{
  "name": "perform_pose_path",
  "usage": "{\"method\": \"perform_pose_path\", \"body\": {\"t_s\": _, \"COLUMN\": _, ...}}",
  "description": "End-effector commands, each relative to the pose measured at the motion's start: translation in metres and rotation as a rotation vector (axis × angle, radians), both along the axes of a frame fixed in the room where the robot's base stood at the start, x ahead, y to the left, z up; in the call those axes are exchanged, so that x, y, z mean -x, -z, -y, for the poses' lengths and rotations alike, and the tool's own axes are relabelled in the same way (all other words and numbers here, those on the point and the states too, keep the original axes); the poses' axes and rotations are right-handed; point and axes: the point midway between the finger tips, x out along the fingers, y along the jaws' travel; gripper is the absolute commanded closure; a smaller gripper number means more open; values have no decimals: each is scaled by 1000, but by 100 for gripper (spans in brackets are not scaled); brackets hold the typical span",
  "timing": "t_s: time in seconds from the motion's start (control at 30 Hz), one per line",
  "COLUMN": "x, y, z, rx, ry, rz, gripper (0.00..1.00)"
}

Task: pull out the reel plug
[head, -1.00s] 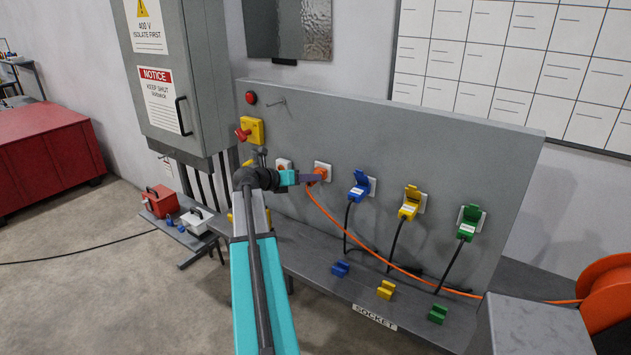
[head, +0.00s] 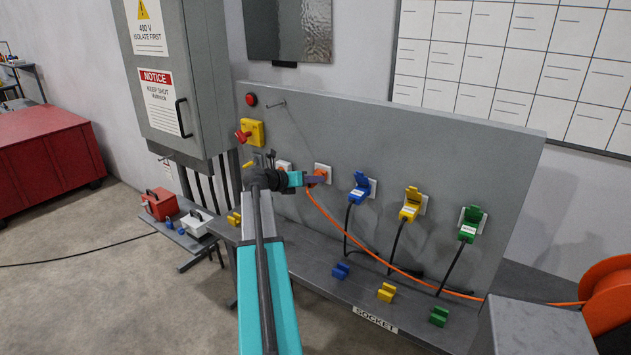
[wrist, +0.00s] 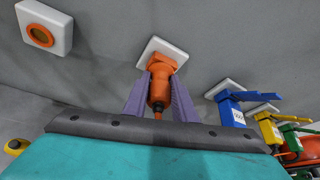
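The orange reel plug (wrist: 159,90) sits at its white socket plate (wrist: 173,51) on the grey panel. It also shows in the head view (head: 318,175), partly hidden by my gripper, with the orange cable (head: 334,223) running down to the right. My gripper (wrist: 161,82) has its two purple fingers on either side of the plug body, behind its wider front part. Narrow gaps seem to show beside the plug, so the fingers look open around it. Finger contact is hard to make out.
Blue (head: 359,188), yellow (head: 411,205) and green (head: 469,224) plugs sit in sockets to the right. A red-handled yellow switch (head: 251,132) is above left. The orange reel (head: 612,305) stands at lower right. A ledge (head: 320,276) with coloured blocks runs below the panel.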

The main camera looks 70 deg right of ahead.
Motion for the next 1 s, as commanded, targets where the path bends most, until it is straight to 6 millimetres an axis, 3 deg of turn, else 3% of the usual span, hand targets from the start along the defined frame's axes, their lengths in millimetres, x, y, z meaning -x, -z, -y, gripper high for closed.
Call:
{"method": "perform_pose_path", "body": {"t_s": 0.1, "x": 0, "y": 0, "z": 0, "rx": 0, "ry": 0, "rz": 0, "gripper": 100}}
{"method": "perform_pose_path", "body": {"t_s": 1.0, "x": -1, "y": 1, "z": -7, "rx": -2, "ry": 2, "rz": 0, "gripper": 100}}
